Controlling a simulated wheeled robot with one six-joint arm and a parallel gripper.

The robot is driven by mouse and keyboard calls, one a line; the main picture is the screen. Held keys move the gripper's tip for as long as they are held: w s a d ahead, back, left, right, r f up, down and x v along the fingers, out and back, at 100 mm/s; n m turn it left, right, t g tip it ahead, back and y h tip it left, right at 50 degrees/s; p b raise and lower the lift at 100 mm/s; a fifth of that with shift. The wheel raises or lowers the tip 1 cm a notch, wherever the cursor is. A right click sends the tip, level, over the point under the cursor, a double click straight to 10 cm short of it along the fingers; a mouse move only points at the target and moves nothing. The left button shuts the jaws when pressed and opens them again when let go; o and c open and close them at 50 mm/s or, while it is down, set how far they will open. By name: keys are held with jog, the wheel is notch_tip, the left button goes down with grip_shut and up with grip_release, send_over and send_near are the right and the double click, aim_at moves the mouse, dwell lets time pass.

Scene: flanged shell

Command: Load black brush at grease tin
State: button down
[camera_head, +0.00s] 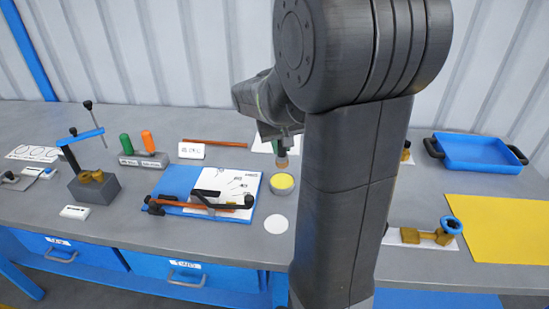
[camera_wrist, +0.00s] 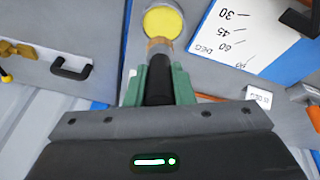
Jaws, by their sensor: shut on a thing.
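My gripper (camera_wrist: 159,85) is shut on the black brush (camera_wrist: 158,90), with its green fingers on either side of the dark handle. The brush's tan bristle end (camera_wrist: 158,47) points toward the grease tin (camera_wrist: 163,22), which holds yellow grease. In the head view the brush (camera_head: 282,157) hangs upright just above the far side of the grease tin (camera_head: 282,188). A small gap seems to show between bristles and grease, but contact is hard to tell. My arm hides part of the bench to the right of the tin.
A blue board with a white scale sheet (camera_head: 240,185) and a hinged bar lies left of the tin. A white disc (camera_head: 276,224) lies in front of it. A block with green and orange handles (camera_head: 143,160) stands further left. A blue tray (camera_head: 478,151) and yellow mat (camera_head: 510,229) are right.

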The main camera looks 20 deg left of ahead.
aim_at(282, 160)
jog(key=shift+w+a+f, duration=0.1)
jog(key=shift+w+f, duration=0.1)
jog(key=shift+w, duration=0.3)
jog(key=shift+f+b, duration=2.35)
jog(key=shift+f, duration=0.4)
jog(key=shift+s+f+b, duration=0.1)
jog(key=shift+f+b, duration=0.35)
jog(key=shift+f, duration=0.15)
jog(key=shift+r, duration=0.1)
jog(key=shift+r+p, duration=2.8)
jog(key=shift+r, duration=0.7)
jog(key=shift+f, duration=0.1)
